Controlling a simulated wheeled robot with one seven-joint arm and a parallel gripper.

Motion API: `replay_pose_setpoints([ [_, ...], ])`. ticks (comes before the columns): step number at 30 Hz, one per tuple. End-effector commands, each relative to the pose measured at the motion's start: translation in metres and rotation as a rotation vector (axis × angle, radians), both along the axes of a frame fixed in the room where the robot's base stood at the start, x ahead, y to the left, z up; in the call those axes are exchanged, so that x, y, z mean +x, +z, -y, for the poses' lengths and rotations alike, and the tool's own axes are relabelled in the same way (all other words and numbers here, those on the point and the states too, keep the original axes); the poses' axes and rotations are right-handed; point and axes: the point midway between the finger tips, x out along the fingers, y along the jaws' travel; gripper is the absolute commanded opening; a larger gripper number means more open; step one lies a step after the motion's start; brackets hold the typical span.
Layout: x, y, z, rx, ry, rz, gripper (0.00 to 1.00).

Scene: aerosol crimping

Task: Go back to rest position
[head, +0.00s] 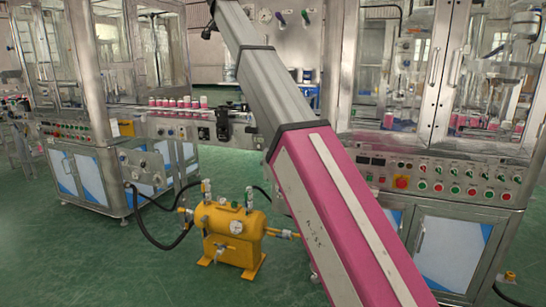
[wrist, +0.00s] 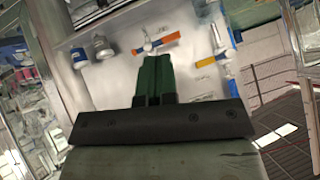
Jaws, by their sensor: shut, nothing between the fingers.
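My gripper (wrist: 158,60) shows in the wrist view as two green fingers pressed together in front of a dark bar. It is shut and empty. It points at a pale panel (wrist: 110,85) that carries fittings, and I cannot tell the distance to it. In the head view my pink and grey arm runs from the lower right up to the top edge, and its end with the gripper is out of the picture.
In the head view a yellow tank (head: 233,232) with gauges stands on the green floor (head: 100,260). A machine with a button panel (head: 440,183) stands right, another (head: 65,140) left. Pink-and-white cans (head: 175,102) stand on a conveyor. The wrist view shows an orange-handled valve (wrist: 157,43).

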Motion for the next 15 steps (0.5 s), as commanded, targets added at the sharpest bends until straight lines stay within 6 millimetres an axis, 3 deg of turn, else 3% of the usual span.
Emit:
replay_pose_setpoints([
  [8, 0.008, -0.047, 0.012, -0.025, 0.015, -0.034, 0.00],
  [15, 0.018, -0.113, 0.032, -0.059, 0.038, -0.085, 0.00],
])
